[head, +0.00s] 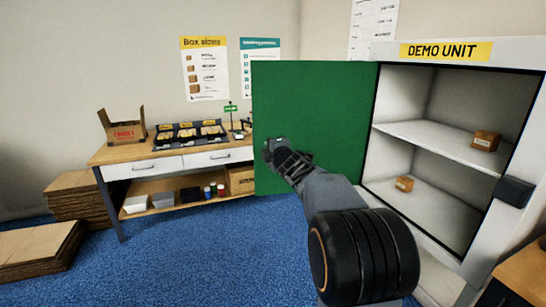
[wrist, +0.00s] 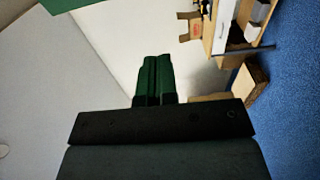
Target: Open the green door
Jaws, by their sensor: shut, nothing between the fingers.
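The green door (head: 315,110) stands wide open, swung out to the left of the white cabinet marked DEMO UNIT (head: 440,78). Its flat inner face is toward me. My gripper (head: 270,150) is in front of this face, near the door's free left edge; I cannot tell whether it touches the door. In the wrist view my gripper's two fingers (wrist: 157,62) are together with nothing between them, tinted green. A green strip (wrist: 80,4) shows at the top left there. My arm hides the door's lower right part and some of the cabinet's lower front.
Two small cartons, one upper (head: 486,141) and one lower (head: 404,183), sit inside the cabinet. A wooden workbench (head: 105,153) with trays stands behind, left of the door. Flat cardboard stacks (head: 35,250) lie at far left. The blue carpet (head: 200,265) is clear in front.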

